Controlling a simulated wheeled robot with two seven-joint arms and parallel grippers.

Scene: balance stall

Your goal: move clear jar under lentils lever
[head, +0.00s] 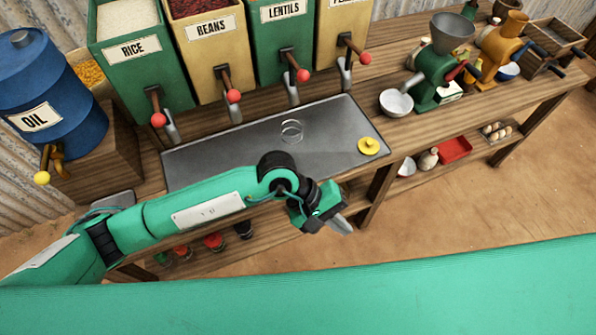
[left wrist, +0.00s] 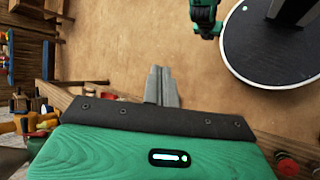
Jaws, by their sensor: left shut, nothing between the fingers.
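The clear jar (head: 291,127) stands on the grey metal tray (head: 230,150), below and in front of the lentils dispenser; only its faint rings show. The green lentils dispenser (head: 283,45) has a lever with a red knob (head: 303,75) and a metal spout (head: 293,93) behind the jar. My left gripper (head: 343,224) is shut and empty in front of the counter's front edge, apart from the jar. It also shows shut in the left wrist view (left wrist: 163,86). My right gripper is not clearly in view.
A yellow lid (head: 369,146) lies at the tray's right end. Rice (head: 140,60) and beans (head: 210,45) dispensers stand left of lentils. A blue oil barrel (head: 45,90) is at far left. Grinders and a white bowl (head: 396,103) stand to the right. The tray's middle is mostly clear.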

